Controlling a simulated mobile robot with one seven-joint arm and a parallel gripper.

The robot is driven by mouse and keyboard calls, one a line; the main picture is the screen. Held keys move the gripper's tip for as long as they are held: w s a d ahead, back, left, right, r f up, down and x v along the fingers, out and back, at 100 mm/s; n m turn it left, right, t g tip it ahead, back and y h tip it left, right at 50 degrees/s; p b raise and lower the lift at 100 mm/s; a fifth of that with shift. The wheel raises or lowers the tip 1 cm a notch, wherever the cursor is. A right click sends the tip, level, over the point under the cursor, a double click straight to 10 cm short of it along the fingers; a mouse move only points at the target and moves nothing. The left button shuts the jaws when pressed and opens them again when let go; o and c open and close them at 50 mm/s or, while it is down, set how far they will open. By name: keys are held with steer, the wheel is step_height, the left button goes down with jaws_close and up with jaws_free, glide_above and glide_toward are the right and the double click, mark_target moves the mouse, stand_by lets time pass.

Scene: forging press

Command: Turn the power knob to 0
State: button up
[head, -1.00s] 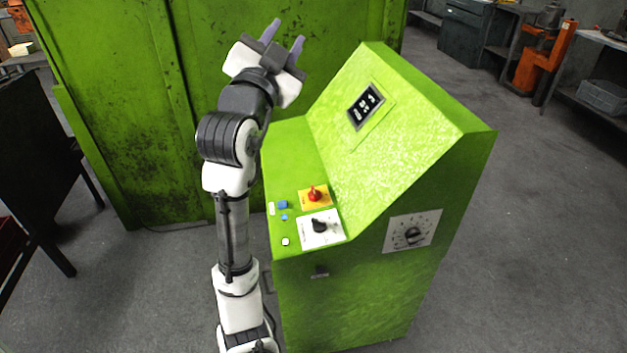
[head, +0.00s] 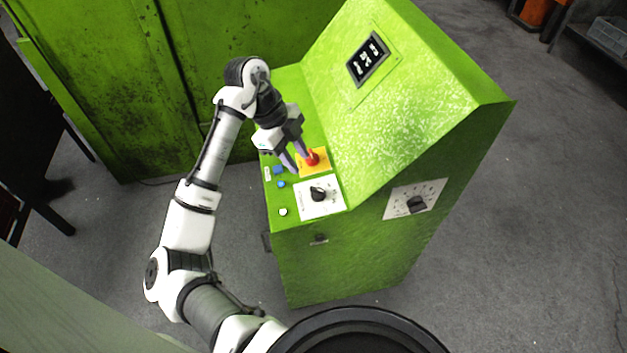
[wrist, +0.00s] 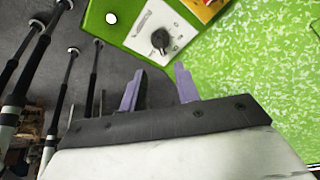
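A black rotary knob (head: 318,194) sits on a white plate on the green console's control ledge; it also shows in the wrist view (wrist: 160,39). A second black knob (head: 417,204) with a marked dial is on the console's right side face. I cannot read which one is labelled power, nor the setting of either. My gripper (head: 297,162) points down over the ledge, beside the red switch and behind the white plate in the head view. In the wrist view my gripper (wrist: 158,72) is open with nothing between its fingers, and the ledge knob lies beyond the fingertips.
A red switch (head: 312,158) on a yellow plate is very near my fingers. Blue buttons (head: 279,170) and a white button (head: 283,212) are on the ledge's left. The sloped green face with a display (head: 368,60) rises to the right. A green cabinet (head: 110,90) stands behind.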

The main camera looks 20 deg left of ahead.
mark_target(316, 189)
steer(key=p+x, duration=0.1)
steer(key=x, duration=0.9)
steer(key=shift+w+f, duration=0.1)
steer(key=shift+w, duration=0.05)
jaws_close()
